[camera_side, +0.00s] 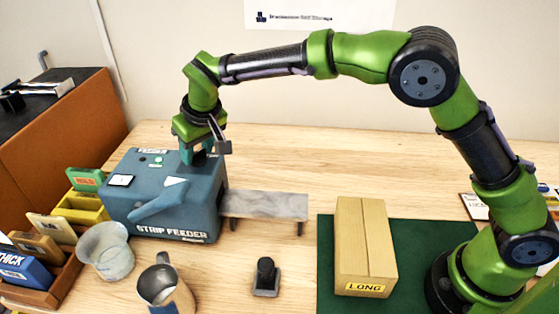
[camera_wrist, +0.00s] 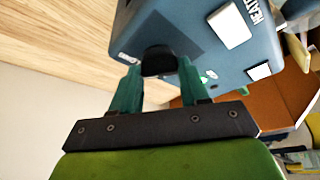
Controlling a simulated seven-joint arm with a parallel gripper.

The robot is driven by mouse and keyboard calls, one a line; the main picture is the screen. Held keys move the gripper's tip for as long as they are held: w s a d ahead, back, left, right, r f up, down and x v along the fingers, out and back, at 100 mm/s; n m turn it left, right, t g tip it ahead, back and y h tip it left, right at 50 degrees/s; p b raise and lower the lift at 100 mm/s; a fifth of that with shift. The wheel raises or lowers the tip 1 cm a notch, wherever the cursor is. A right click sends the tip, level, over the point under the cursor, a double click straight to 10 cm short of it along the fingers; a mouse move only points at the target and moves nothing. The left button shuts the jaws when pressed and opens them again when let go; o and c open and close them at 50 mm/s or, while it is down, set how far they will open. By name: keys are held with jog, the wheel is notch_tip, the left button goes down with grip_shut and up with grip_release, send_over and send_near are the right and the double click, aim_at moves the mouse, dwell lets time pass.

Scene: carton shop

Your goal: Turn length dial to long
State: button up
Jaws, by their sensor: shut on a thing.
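In the wrist view, my gripper's teal fingers (camera_wrist: 158,74) are shut on a black dial knob (camera_wrist: 158,58), one finger on each side. The feeder (camera_wrist: 190,40) fills the area behind the knob. The fingers mostly hide the dial in the side view. I cannot read its marks or setting.
A grey outfeed shelf (camera_side: 265,205) extends right from the feeder. A carton labelled LONG (camera_side: 365,240) lies on a green mat (camera_side: 410,290). A card rack (camera_side: 50,290) is at left.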

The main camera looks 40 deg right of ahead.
jog(key=shift+m+h, duration=0.3)
jog(key=shift+m, duration=0.3)
jog(key=o, duration=1.1)
jog(key=shift+c, duration=0.2)
jog(key=shift+r, duration=0.1)
jog(key=v, duration=1.6)
jog(key=shift+r, duration=0.4)
jog(key=shift+a, duration=0.1)
